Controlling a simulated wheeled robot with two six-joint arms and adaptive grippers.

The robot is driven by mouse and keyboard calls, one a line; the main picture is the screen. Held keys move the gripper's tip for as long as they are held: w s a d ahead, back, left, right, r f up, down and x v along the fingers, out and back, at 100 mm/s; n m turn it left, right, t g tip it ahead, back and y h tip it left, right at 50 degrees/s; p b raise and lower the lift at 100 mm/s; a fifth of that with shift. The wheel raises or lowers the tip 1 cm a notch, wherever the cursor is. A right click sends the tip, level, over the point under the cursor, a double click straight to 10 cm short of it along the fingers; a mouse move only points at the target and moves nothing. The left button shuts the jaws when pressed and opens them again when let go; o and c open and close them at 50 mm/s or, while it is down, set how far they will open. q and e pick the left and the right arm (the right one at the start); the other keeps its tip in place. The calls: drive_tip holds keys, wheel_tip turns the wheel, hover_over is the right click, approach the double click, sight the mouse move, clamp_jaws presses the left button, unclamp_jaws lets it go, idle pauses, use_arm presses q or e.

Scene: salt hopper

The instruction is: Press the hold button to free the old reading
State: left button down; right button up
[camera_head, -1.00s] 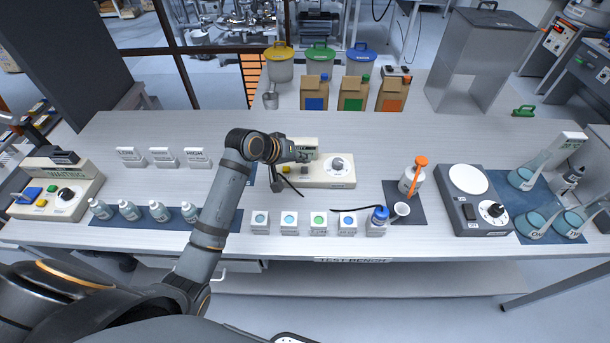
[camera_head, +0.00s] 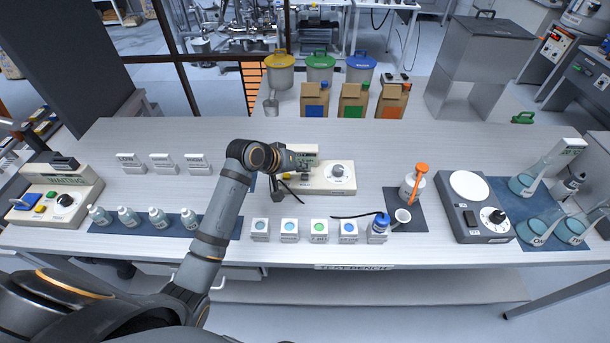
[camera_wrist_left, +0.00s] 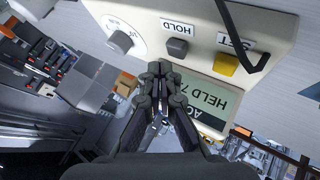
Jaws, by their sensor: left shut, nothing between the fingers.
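The cream meter (camera_head: 328,178) stands on the bench in the head view, with a round dial on its right part. In the left wrist view, its dark grey hold button (camera_wrist_left: 178,47) sits under a HOLD label, beside a yellow SET button (camera_wrist_left: 225,64) and a knob (camera_wrist_left: 120,42). Its display (camera_wrist_left: 205,102) reads HELD and a 7; my fingers hide part of it. My left gripper (camera_wrist_left: 160,70) is shut and empty, its tips close to the hold button; contact cannot be told. It also shows over the meter's left end in the head view (camera_head: 296,163). My right gripper is not in view.
A row of small labelled boxes (camera_head: 319,231) stands in front of the meter. Small bottles (camera_head: 159,218) stand left of my arm. A black cable (camera_wrist_left: 247,43) crosses near the SET button.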

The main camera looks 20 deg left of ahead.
use_arm(q)
drive_tip(key=shift+f, duration=0.1)
idle(0.5)
drive_tip(key=shift+f, duration=0.3)
drive_tip(key=shift+f, duration=0.6)
idle(0.6)
drive_tip(key=shift+r+p, duration=1)
drive_tip(key=shift+p, duration=0.4)
